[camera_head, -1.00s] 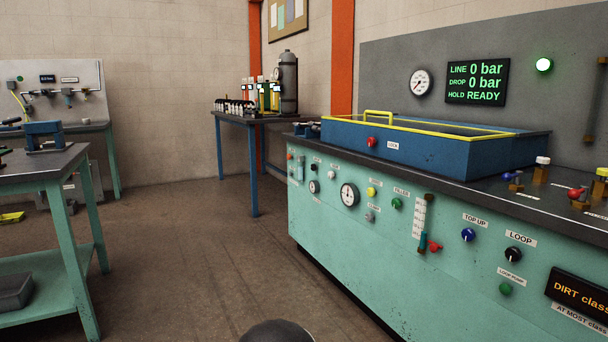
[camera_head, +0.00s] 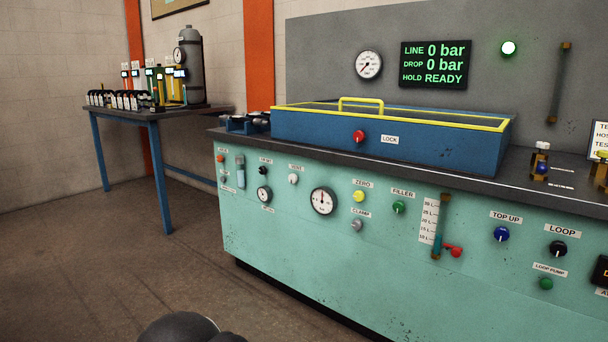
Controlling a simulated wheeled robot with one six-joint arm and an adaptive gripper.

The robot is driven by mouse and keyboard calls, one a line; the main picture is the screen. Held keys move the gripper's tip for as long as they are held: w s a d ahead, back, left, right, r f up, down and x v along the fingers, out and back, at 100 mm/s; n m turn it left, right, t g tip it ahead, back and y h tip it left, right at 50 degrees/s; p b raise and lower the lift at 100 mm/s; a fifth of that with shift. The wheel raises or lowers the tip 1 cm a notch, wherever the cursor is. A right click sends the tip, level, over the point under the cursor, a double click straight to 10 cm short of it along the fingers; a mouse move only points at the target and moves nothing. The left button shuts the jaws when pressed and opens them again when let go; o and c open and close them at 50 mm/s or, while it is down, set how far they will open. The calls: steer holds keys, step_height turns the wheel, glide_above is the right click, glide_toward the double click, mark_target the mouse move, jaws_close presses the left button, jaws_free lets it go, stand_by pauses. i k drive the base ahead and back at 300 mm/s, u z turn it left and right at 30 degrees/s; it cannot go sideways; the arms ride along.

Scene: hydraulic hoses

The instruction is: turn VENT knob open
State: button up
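A small white knob (camera_head: 293,179) sits on the green front panel (camera_head: 310,255) of the test bench, left of the larger round gauge. The small label (camera_head: 297,168) above it seems to read VENT, but it is tiny and hard to read. Which way the knob is turned cannot be told at this size. My gripper is not in view. A dark rounded part at the bottom edge looks like a piece of my own arm.
Nearby on the panel are a small gauge (camera_head: 264,194), a larger gauge (camera_head: 323,201), a yellow knob (camera_head: 359,196) and a grey knob (camera_head: 356,225). A blue tray with a yellow rim (camera_head: 400,147) stands above. A blue-legged table (camera_head: 160,190) stands left. Floor before the panel is clear.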

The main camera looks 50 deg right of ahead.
mark_target(293, 179)
steer(key=z, duration=0.9)
steer(key=i, duration=1.05)
steer(key=z, duration=0.95)
